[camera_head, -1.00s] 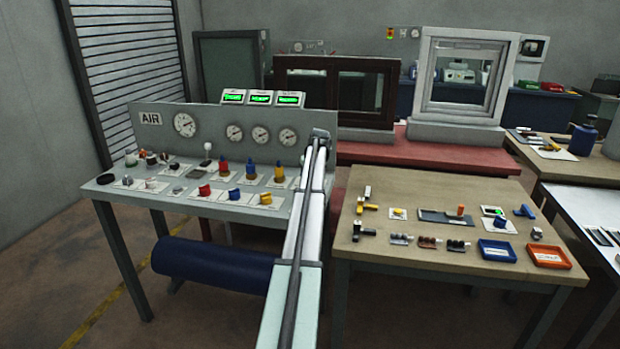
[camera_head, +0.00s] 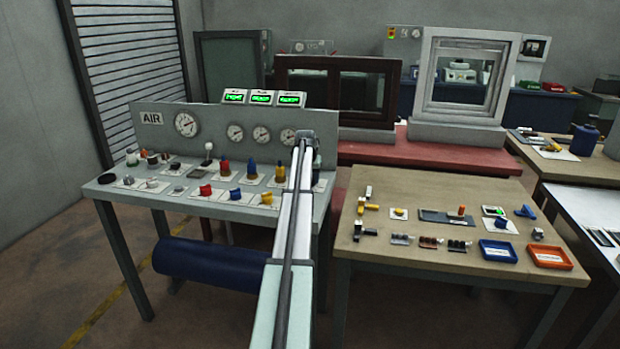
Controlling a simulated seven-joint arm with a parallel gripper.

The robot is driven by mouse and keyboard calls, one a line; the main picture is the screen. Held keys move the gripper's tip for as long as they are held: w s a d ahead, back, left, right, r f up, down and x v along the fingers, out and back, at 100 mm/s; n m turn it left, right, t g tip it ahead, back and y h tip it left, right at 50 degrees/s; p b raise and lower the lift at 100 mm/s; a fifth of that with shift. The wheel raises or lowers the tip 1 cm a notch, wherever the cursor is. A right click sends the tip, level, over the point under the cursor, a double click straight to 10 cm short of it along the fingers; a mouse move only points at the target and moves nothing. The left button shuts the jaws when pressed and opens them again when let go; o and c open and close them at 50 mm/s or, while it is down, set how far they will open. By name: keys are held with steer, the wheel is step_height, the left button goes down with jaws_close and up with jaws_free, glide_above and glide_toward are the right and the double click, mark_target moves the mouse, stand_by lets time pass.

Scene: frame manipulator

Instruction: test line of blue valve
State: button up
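On the grey bench marked AIR, a blue knob-like part (camera_head: 235,194) lies on a white card in the front row, between a red one (camera_head: 206,190) and a yellow one (camera_head: 266,198). I cannot tell which blue piece is the valve. My arm reaches from the bottom edge to the bench's right end. My gripper (camera_head: 304,138) is at its far end, right of the blue pieces and apart from them; its fingers are hidden.
The bench's back panel (camera_head: 152,133) carries several round gauges and three lit green displays (camera_head: 262,97). A white-knobbed lever (camera_head: 208,150) stands before it. Small parts crowd the bench's left side. A wooden table (camera_head: 383,222) with tools and trays stands to the right.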

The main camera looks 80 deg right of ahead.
stand_by(0.4)
steer(key=o, duration=1.1)
steer(key=shift+c, duration=0.2)
steer(key=v, duration=1.3)
steer(key=shift+a+r, duration=0.2)
steer(key=shift+r, duration=0.1)
